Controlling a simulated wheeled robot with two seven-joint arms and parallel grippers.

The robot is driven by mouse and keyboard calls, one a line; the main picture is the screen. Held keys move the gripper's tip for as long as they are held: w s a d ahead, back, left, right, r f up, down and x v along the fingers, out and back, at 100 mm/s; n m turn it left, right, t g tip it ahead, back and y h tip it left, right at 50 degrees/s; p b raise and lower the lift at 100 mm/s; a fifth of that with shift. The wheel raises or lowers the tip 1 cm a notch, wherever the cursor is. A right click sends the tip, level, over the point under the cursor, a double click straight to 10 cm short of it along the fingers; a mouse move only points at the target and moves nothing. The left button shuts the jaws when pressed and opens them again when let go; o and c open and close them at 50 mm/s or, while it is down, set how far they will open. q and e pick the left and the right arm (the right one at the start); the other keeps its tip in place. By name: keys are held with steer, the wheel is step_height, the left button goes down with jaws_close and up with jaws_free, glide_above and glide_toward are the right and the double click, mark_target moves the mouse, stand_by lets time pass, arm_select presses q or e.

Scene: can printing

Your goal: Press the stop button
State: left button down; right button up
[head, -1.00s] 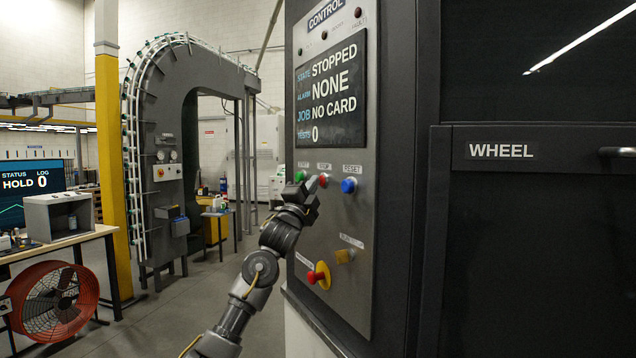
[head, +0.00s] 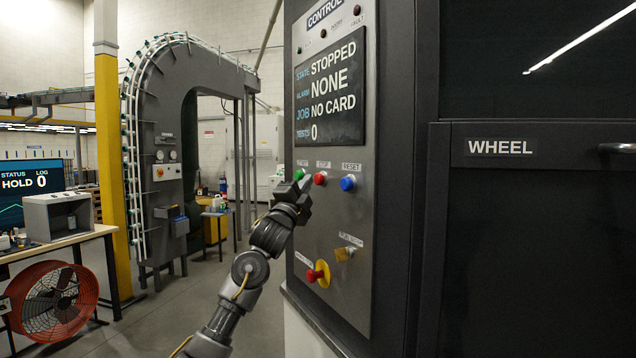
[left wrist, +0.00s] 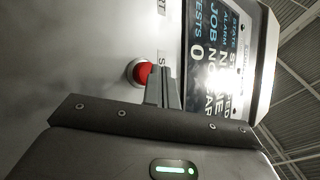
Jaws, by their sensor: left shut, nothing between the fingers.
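The red stop button (head: 320,178) is on the grey control panel, between a green button (head: 299,174) and a blue button (head: 347,183). My left gripper (head: 306,182) is shut and empty, just left of the red button in the head view and apart from it. In the left wrist view the red button (left wrist: 143,74) shows in its metal ring beside the closed fingertips (left wrist: 163,90). The panel screen (head: 331,88) reads STATE STOPPED, ALARM NONE, JOB NO CARD. My right gripper is out of view.
A red mushroom knob on a yellow base (head: 319,273) and a yellow switch (head: 344,254) sit lower on the panel. The dark WHEEL cabinet door (head: 530,230) is to the right. The floor left of the panel is open; a red fan (head: 52,302) stands farther left.

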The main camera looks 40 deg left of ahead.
arm_select(q)
steer(key=shift+s+a, duration=0.15)
steer(key=shift+s, duration=0.05)
steer(key=s, duration=0.1)
steer(key=s+a, duration=0.1)
steer(key=s, duration=0.1)
steer(key=s+a+b, duration=0.1)
steer(key=shift+s, duration=0.2)
stand_by(0.4)
stand_by(0.6)
